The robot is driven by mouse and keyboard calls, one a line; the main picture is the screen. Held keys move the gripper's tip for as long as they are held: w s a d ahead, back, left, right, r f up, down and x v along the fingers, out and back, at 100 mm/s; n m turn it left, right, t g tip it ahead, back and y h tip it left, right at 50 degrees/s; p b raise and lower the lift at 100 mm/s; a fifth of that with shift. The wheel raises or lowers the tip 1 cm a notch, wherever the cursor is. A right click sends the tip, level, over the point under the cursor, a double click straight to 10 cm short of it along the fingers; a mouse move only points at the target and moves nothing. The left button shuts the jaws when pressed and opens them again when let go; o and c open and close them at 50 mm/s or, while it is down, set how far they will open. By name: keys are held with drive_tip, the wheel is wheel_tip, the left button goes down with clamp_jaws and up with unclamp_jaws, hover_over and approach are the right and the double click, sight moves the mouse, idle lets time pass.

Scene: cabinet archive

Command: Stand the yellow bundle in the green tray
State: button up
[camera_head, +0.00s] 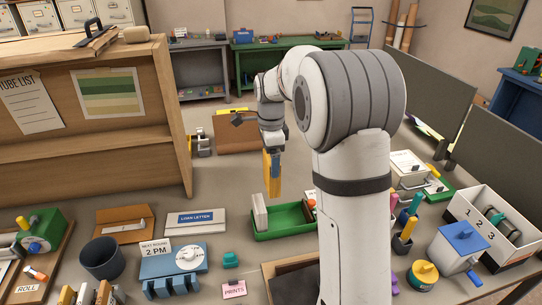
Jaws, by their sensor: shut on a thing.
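My gripper (271,151) is shut on the yellow bundle (268,176), which has a blue part along one side. The bundle hangs upright from the jaws. The green tray (280,235) is below the bundle, and a white and beige block or packet (260,212) stands at its left end. The bundle's lower end shows just above the tray's far part; I cannot tell whether it touches the tray. My own arm hides part of the tray's right side.
A blue holder with a dial (173,265), a dark cup (102,260) and a pink card marked PRINTS (234,289) stand at the front left. A wooden shelf (115,145) rises at the left. A white numbered box (495,235) is at the right.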

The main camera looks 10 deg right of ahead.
wheel_tip(320, 180, down, 14)
drive_tip(key=b, duration=0.8)
drive_tip(key=shift+r+b, duration=0.15)
drive_tip(key=shift+b, duration=0.15)
drive_tip(key=o, duration=0.9)
drive_tip(key=shift+o, duration=0.2)
drive_tip(key=shift+r, duration=0.1)
drive_tip(key=shift+r+p, duration=2.55)
drive_tip(key=shift+r, duration=0.9)
drive_tip(key=shift+r+b, duration=0.65)
drive_tip(key=shift+r, duration=3.2)
